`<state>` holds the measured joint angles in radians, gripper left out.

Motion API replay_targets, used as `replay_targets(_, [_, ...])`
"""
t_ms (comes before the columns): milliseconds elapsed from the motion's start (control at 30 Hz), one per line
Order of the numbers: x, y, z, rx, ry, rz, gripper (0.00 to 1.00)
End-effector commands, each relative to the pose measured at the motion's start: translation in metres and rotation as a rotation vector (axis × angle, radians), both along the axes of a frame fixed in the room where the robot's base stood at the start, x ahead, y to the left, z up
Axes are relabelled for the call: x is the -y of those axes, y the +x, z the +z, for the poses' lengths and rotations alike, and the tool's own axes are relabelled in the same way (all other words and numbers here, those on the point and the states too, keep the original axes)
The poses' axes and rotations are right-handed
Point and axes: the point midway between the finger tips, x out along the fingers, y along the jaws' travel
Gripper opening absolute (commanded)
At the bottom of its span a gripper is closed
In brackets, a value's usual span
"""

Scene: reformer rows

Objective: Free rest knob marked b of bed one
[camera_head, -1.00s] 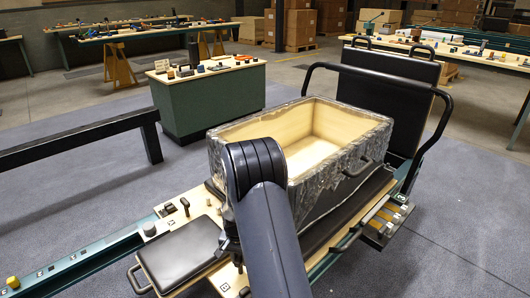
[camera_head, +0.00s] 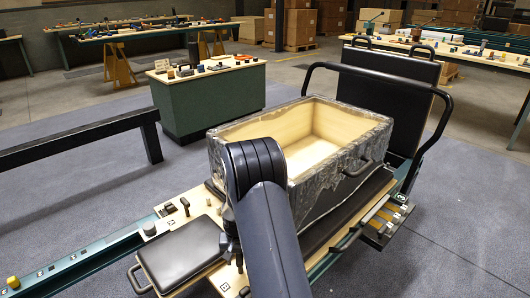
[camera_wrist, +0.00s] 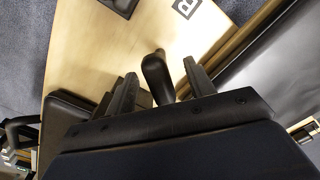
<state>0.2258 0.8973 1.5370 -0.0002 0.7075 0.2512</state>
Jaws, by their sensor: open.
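In the wrist view, a dark knob with a rounded, lever-like handle (camera_wrist: 157,75) stands up from a pale wooden board (camera_wrist: 90,55). My gripper (camera_wrist: 160,68) is open, with one finger on each side of the knob; I cannot tell whether either finger touches it. A dark square label with a pale letter (camera_wrist: 187,7), which looks like B or R, lies on the board just beyond the knob. In the head view, my arm hides most of the gripper and the knob. The bed's black headrest pad (camera_head: 180,250) lies left of my arm.
A plastic-wrapped open box (camera_head: 225,160) stands on the bed, right behind my arm. Small knobs (camera_head: 184,205) stand on the board beyond the pad. A black upright panel and bar (camera_head: 385,90) rise at the far right. A green bench (camera_head: 210,105) stands behind.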

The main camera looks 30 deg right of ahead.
Motion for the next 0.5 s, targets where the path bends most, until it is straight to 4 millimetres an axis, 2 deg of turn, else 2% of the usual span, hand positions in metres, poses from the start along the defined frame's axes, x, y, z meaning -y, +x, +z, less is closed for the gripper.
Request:
replay_targets(333, [0.000, 0.000, 0.001, 0.001, 0.000, -0.001, 0.58])
replay_targets(500, [0.000, 0.000, 0.014, 0.001, 0.000, -0.001, 0.58])
